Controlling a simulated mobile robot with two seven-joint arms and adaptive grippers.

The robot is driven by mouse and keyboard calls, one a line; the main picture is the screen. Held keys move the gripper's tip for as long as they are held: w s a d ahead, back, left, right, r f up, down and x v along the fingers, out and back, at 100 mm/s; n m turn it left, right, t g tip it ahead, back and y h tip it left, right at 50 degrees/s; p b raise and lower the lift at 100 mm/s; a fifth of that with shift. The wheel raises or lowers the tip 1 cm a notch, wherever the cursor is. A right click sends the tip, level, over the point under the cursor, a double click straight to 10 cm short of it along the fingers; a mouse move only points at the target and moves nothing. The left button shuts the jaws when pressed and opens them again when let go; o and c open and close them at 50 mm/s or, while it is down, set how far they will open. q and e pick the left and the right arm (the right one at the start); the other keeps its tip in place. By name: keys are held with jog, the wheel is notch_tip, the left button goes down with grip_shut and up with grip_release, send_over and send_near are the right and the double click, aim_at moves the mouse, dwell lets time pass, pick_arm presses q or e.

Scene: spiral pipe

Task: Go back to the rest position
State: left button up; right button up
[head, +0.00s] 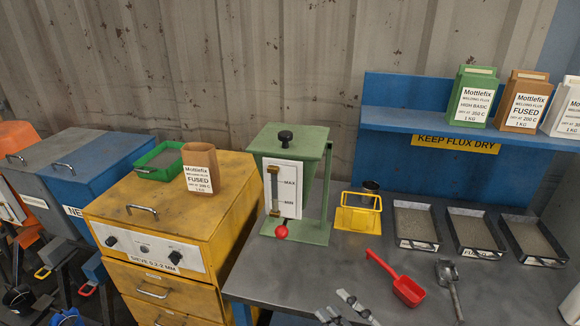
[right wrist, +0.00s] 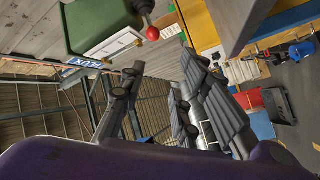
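My right gripper (head: 345,309) shows at the bottom edge of the head view, over the front of the grey workbench (head: 290,290). In the right wrist view its two fingers (right wrist: 160,90) stand apart with nothing between them. The gripper is open and empty. My left gripper is not in the head view.
On the bench stand a green hopper (head: 314,190), a yellow-framed holder (head: 358,214), a red scoop (head: 406,290), a metal scoop (head: 448,272) and several flux trays (head: 415,224). Left is a yellow cabinet (head: 190,240) with an open brown flux box (head: 201,167) and green tray (head: 160,160).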

jog(key=s+d+f+m+h, duration=0.5)
jog(key=d+f+m+h, duration=0.2)
jog(key=f+m+h, duration=0.3)
jog(key=s+d+f+m+g+h, duration=0.2)
jog(key=s+f+m+g, duration=0.4)
jog(key=s+f, duration=0.8)
jog(key=shift+s+d+f+m+p, duration=0.25)
jog(key=shift+s+f+m+p, duration=0.2)
jog(key=shift+s, duration=0.2)
